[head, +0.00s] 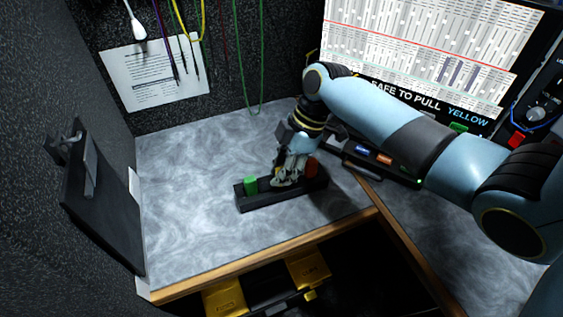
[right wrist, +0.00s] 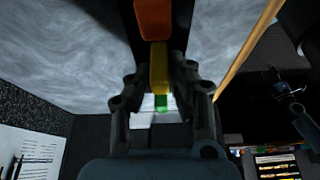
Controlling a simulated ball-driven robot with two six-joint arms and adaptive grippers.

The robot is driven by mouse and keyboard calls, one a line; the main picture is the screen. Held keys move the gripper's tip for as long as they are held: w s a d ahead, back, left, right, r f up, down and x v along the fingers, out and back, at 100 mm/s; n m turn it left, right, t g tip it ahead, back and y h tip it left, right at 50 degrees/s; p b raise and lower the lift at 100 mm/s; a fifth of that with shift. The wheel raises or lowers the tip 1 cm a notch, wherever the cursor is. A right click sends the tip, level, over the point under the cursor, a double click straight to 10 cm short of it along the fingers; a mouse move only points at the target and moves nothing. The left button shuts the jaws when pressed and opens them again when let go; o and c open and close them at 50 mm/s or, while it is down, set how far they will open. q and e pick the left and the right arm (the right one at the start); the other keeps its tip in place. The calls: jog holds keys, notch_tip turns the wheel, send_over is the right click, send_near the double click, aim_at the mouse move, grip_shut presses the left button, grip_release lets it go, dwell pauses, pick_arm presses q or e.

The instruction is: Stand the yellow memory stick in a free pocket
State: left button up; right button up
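The yellow memory stick (right wrist: 159,68) is between the fingertips of my right gripper (right wrist: 160,80), which look closed on its sides. In the head view my right gripper (head: 290,172) points down over the black rack (head: 262,200) and covers most of the stick. A green stick (head: 250,185) stands at the rack's left end. A red-orange stick (head: 312,168) stands toward its right end; it also shows in the right wrist view (right wrist: 154,18). The yellow stick is in line between them. Its lower end is hidden, so I cannot tell how deep it sits. My left gripper is out of view.
The grey worktop (head: 180,200) is clear left of the rack. A black device with coloured inserts (head: 385,160) stands behind right, below a monitor (head: 430,50) reading "SAFE TO PULL YELLOW". Cables hang at the back wall. A wooden edge (head: 270,252) borders the front.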

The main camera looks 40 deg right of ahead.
jog(key=o, duration=0.5)
jog(key=v, duration=1.2)
jog(key=shift+d, duration=0.1)
